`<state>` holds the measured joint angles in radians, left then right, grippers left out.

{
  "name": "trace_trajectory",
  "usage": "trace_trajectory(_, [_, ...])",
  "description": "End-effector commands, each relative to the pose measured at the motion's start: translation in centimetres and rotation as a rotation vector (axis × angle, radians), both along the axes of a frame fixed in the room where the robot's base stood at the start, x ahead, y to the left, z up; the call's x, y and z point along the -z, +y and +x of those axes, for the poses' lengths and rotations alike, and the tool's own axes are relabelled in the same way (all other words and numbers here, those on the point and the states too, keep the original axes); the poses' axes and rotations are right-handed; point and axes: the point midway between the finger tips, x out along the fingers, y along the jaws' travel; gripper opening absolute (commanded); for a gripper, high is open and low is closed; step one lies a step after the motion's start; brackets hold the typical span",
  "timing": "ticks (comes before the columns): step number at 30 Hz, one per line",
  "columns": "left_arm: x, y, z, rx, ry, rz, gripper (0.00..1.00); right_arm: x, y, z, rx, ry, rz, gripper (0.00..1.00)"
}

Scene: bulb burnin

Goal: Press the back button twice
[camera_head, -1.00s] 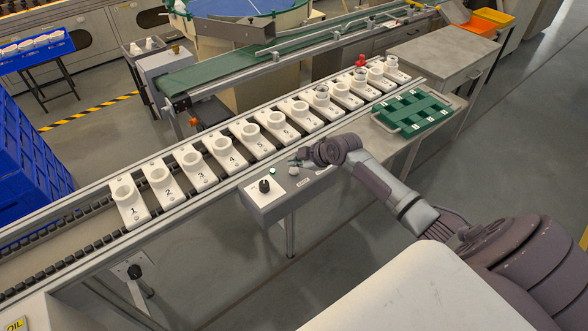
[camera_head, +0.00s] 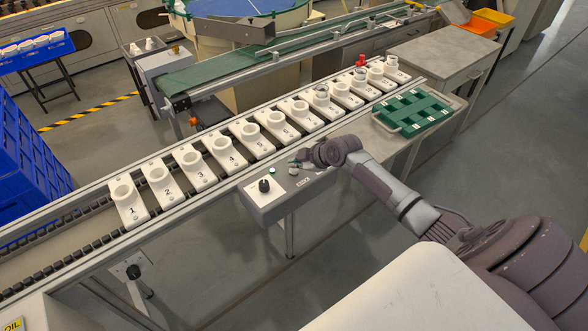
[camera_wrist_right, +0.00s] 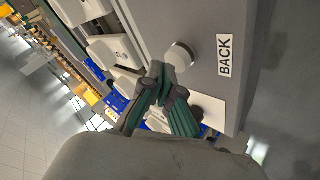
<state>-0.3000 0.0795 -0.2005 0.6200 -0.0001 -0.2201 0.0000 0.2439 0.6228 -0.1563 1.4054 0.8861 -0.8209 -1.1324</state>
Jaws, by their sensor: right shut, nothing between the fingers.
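The back button (camera_wrist_right: 180,54) is a pale round cap on the grey control box, beside the label reading BACK (camera_wrist_right: 224,55) in the right wrist view. In the head view a pale button (camera_head: 293,170) shows on the box just under my right gripper (camera_head: 297,160). My right gripper is shut and empty. In the wrist view its fingertips (camera_wrist_right: 164,74) are close beside the back button's edge; I cannot tell whether they touch it. My left gripper is not in view.
A green tray (camera_head: 412,113) stands to the right. Open floor lies in front of the box.

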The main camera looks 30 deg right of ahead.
Motion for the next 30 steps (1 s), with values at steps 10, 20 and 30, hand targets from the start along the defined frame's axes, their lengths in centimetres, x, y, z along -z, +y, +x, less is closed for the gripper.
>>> trace_trajectory(10, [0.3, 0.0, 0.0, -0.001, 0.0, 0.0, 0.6, 0.3, 0.0, 0.0, 0.0, 0.0, 0.0, 0.0])
trace_trajectory(20, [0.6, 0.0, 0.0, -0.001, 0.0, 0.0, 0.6, 0.7, 0.0, 0.0, 0.0, 0.0, 0.0, 0.0])
trace_trajectory(30, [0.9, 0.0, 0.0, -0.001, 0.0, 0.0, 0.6, 1.1, 0.0, 0.0, 0.0, 0.0, 0.0, 0.0])
